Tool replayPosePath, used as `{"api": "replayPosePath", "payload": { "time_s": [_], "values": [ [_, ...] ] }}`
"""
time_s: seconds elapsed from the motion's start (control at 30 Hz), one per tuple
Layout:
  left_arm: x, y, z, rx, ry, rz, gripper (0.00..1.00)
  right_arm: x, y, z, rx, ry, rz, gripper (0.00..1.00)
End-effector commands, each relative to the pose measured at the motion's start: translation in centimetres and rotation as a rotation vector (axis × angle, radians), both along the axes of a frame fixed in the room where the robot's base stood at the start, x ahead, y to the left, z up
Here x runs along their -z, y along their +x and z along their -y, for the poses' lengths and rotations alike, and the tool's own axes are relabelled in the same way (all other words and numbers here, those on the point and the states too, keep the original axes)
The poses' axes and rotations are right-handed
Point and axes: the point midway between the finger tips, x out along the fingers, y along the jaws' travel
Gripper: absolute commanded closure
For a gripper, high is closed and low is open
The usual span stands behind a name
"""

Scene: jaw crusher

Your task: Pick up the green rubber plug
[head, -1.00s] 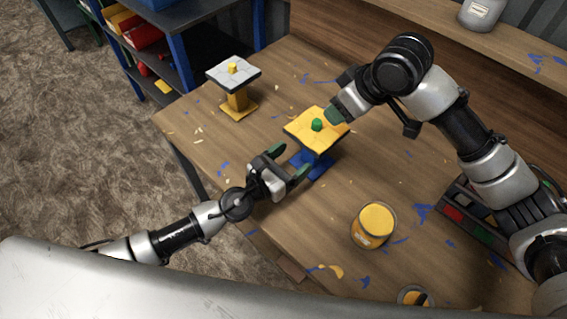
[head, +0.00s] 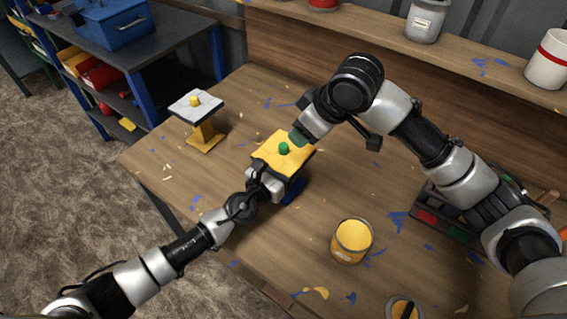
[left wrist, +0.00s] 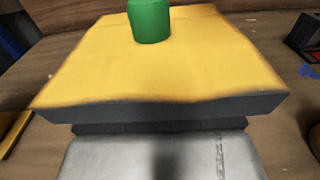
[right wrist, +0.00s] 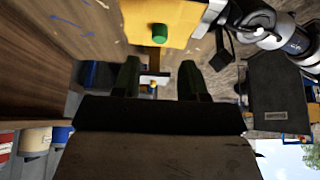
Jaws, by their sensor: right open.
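A yellow stand with a pale top (head: 190,104) and a yellow plug (head: 194,101) stands to the left. A yellow-filled can (head: 350,243) is at the front right. A tray of coloured parts (head: 440,222) lies under my right arm. A shelf unit (head: 130,45) stands behind left.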

Motion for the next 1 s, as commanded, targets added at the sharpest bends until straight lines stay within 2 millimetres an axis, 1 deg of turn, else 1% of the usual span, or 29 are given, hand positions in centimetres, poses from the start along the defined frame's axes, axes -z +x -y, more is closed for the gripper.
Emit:
{"api": "replayPosePath", "payload": {
  "time_s": [0.03, 0.3, 0.37, 0.4, 0.47, 0.5, 0.57, 0.67, 0.77, 0.9, 1.0],
  "values": [
    [0.0, 0.0, 0.0, 0.0, 0.0, 0.0, 0.46, 0.0, 0.0, 0.0, 0.0, 0.0, 0.0, 0.57],
    [0.0, 0.0, 0.0, 0.0, 0.0, 0.0, 0.88, 0.0, 0.0, 0.0, 0.0, 0.0, 0.0, 0.57],
    [0.0, 0.0, 0.0, 0.0, 0.0, 0.0, 0.97, 0.0, 0.0, 0.0, 0.0, 0.0, 0.0, 0.57],
    [0.0, 0.0, 0.0, 0.0, 0.0, 0.0, 0.99, 0.0, 0.0, 0.0, 0.0, 0.0, 0.0, 0.56],
    [0.0, 0.0, 0.0, 0.0, 0.0, 0.0, 0.99, 0.0, 0.0, 0.0, 0.003, 0.0, -0.002, 0.47],
    [0.0, 0.0, 0.0, 0.0, 0.0, 0.0, 0.99, 0.0, 0.1, -0.1, 0.011, 0.0, -0.008, 0.45],
    [0.0, 0.0, 0.0, 0.0, 0.0, 0.0, 0.99, -0.1, 0.3, -0.2, 0.039, -0.001, -0.027, 0.45],
    [0.0, 0.0, 0.0, 0.0, 0.0, 0.0, 0.99, -0.4, 0.8, -0.7, 0.135, -0.007, -0.093, 0.45],
    [0.0, 0.0, 0.0, 0.0, 0.0, 0.0, 0.99, -0.8, 1.5, -1.3, 0.293, -0.023, -0.192, 0.45],
    [0.0, 0.0, 0.0, 0.0, 0.0, 0.0, 0.99, -1.7, 2.3, -2.4, 0.568, -0.066, -0.331, 0.45],
    [0.0, 0.0, 0.0, 0.0, 0.0, 0.0, 0.99, -2.5, 2.7, -3.0, 0.759, -0.102, -0.404, 0.45]
  ]
}}
